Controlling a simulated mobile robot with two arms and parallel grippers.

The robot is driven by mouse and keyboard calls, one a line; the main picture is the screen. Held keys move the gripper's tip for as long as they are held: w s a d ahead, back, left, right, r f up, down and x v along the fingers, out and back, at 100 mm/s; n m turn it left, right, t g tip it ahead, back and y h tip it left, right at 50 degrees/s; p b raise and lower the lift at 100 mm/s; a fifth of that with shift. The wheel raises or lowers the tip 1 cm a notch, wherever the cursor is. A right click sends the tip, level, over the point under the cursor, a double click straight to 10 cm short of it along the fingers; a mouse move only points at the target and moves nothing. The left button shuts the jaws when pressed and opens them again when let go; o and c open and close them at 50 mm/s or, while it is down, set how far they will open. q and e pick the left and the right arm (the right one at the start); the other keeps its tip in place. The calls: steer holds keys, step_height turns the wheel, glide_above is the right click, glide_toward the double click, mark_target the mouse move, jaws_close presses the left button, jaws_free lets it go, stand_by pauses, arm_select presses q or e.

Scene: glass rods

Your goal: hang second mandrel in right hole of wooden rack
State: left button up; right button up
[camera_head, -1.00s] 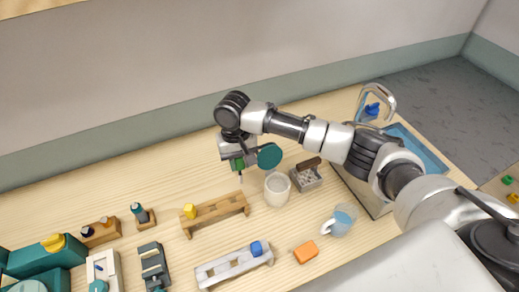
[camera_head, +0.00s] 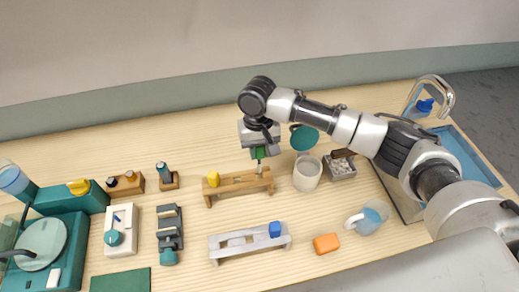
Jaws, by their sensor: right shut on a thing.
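The wooden rack (camera_head: 236,187) is a low light-brown bench in the middle of the table. A yellow-handled mandrel (camera_head: 213,178) sits at its left end. My right gripper (camera_head: 258,153) is shut on a second mandrel with a green handle (camera_head: 259,153). Its thin grey rod (camera_head: 260,168) points down, upright, over the right part of the rack. The rod's lower end meets the rack in the picture, but I cannot tell if it is inside the right hole. My left gripper is not in view.
A white cup (camera_head: 307,174) and a teal disc (camera_head: 304,138) are right of the rack. An orange block (camera_head: 326,243) and a jug (camera_head: 369,217) are at front right. Teal equipment (camera_head: 60,235) fills the left.

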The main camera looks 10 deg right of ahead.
mark_target(259, 171)
stand_by(0.5)
steer(key=shift+f, duration=0.1)
steer(key=shift+f, duration=0.4)
steer(key=shift+f+b, duration=1.3)
steer(key=shift+f, duration=3.1)
steer(key=o, duration=1)
steer(key=shift+r, duration=0.1)
steer(key=r, duration=0.3)
steer(key=w+r+b, duration=0.1)
steer(key=r, duration=0.3)
steer(key=r+b, duration=0.1)
steer(key=r, duration=0.2)
steer(key=shift+w+r, duration=0.15)
steer(key=shift+r, duration=0.15)
